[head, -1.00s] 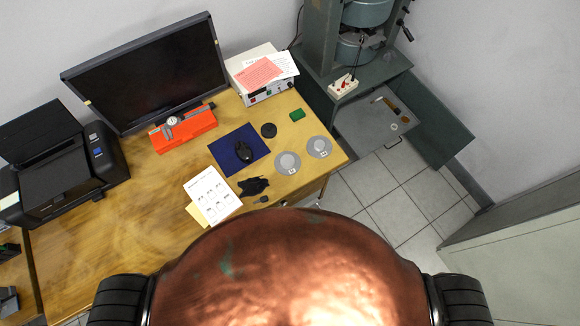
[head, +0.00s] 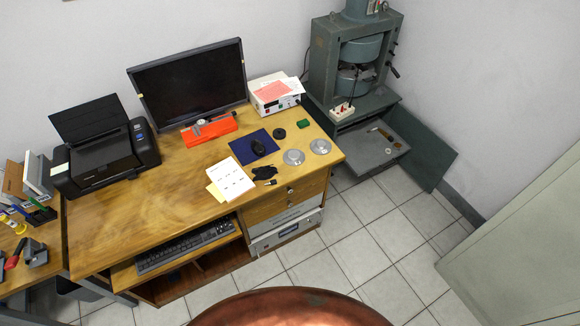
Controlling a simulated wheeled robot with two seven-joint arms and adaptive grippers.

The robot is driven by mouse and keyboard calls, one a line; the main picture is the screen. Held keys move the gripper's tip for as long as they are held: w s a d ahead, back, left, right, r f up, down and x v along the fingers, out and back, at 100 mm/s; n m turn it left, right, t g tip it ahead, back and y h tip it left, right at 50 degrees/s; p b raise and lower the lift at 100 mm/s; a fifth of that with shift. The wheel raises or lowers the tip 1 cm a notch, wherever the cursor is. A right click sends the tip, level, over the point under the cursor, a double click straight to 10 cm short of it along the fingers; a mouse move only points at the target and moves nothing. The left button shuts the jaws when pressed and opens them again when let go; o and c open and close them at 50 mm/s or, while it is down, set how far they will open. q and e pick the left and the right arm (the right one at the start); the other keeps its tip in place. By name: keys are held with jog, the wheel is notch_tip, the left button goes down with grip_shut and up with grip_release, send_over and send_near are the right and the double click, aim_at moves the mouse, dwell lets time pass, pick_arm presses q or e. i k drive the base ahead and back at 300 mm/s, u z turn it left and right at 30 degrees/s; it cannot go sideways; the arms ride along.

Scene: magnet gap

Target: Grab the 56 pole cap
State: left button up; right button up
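Two round silvery pole caps lie flat on the right end of the wooden desk (head: 165,185). The left pole cap (head: 293,157) is a little nearer to me than the right pole cap (head: 320,146). Each has a small light mark, too small to read, so I cannot tell which one is the 56. Nothing touches either cap. Neither of my grippers is in view.
A grey magnet (head: 362,60) stands behind right.

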aim_at(292, 157)
jog(key=u, duration=0.65)
jog(key=i, duration=1.3)
jog(key=z, duration=0.3)
